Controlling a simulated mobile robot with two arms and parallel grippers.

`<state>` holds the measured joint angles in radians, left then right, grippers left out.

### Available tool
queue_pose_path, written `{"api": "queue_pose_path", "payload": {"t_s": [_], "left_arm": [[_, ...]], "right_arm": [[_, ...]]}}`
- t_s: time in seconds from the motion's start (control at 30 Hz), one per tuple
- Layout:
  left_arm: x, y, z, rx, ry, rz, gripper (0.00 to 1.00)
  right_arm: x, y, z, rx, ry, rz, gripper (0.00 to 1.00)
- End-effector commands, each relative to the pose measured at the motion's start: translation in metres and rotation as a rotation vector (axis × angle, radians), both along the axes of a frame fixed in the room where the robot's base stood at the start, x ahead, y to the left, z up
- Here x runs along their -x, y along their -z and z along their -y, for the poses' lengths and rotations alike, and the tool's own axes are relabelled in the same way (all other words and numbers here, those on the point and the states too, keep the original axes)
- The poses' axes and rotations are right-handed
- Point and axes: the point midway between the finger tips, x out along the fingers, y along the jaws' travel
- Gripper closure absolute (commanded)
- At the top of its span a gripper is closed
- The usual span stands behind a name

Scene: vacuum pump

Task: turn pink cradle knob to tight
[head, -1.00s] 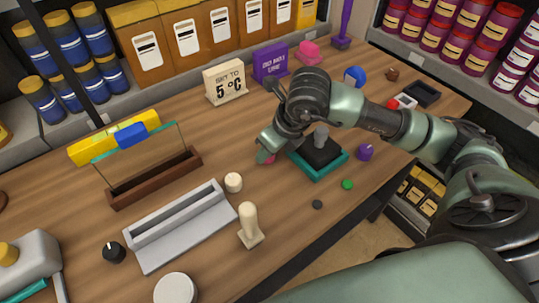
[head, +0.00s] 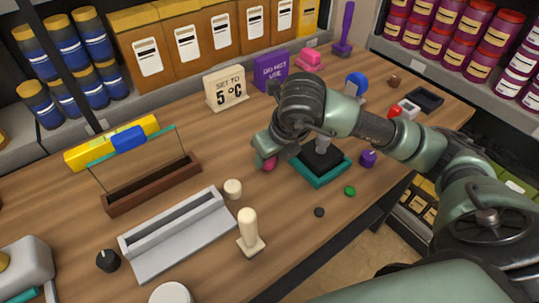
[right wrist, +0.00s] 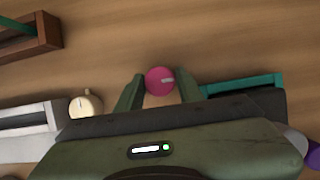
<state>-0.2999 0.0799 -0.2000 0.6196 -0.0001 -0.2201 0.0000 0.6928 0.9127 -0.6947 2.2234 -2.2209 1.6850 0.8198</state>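The pink knob (right wrist: 160,80) is round, with a light pointer mark that points right in the right wrist view. It also shows in the head view (head: 269,164), partly covered by my right gripper. My right gripper (right wrist: 160,88) has one finger on each side of the knob, very close to it. I cannot tell whether the fingers press on it. In the head view the right gripper (head: 262,156) is low over the table, left of the teal-edged base (head: 322,182) with a black top and a grey post. My left gripper is not in view.
A cream knob (head: 233,188), a grey trough (head: 180,235) and a cream handle (head: 249,232) stand left of and in front of the gripper. A purple knob (head: 368,158) and a green button (head: 350,190) lie to the right. A "5 °C" sign (head: 226,88) stands behind.

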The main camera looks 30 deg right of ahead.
Motion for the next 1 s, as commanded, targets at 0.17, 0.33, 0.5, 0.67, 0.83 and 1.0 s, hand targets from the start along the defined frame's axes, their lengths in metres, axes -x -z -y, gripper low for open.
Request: {"api": "queue_pose_path", "payload": {"t_s": [0.17, 0.33, 0.5, 0.67, 0.83, 1.0], "left_arm": [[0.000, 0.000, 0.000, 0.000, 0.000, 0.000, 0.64], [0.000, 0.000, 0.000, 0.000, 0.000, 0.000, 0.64], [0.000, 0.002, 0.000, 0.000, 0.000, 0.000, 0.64], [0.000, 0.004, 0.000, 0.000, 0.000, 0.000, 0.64], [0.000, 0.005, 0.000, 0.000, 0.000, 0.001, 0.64], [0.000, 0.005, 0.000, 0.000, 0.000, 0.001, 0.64]], "right_arm": [[0.000, 0.000, 0.000, 0.000, -0.001, 0.000, 0.45], [0.000, 0.000, 0.000, 0.000, -0.002, -0.001, 0.45], [0.004, -0.012, 0.001, 0.001, -0.002, 0.001, 0.45], [0.015, -0.038, 0.002, -0.001, -0.002, 0.004, 0.45], [0.024, -0.062, 0.003, 0.000, -0.001, 0.003, 0.45], [0.029, -0.072, 0.004, 0.000, -0.001, 0.000, 0.45]]}}
